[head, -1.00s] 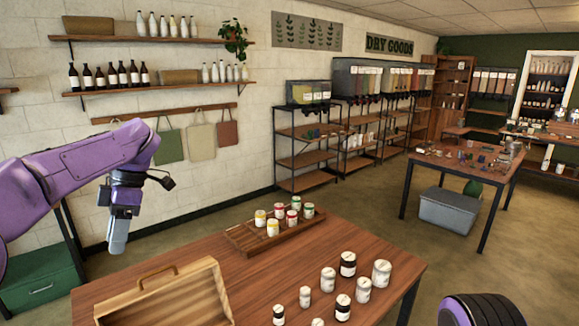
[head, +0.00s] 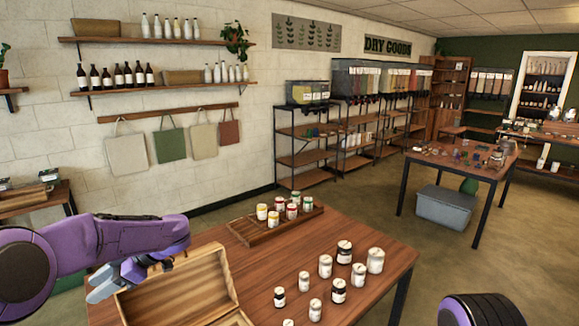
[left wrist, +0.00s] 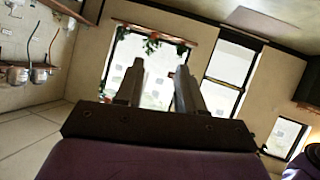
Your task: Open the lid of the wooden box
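The wooden box's lid (head: 180,285) stands raised at the lower left of the head view, with its pale hollow inner side showing. A bit of the box's rim (head: 236,319) shows below it at the picture's bottom edge; the rest of the box is cut off. My right gripper is out of view.
The box is on a wooden table (head: 255,270). A wooden tray (head: 245,233) with several small jars lies at the table's back. Several white and dark jars (head: 340,290) stand on the table to the right of the box.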

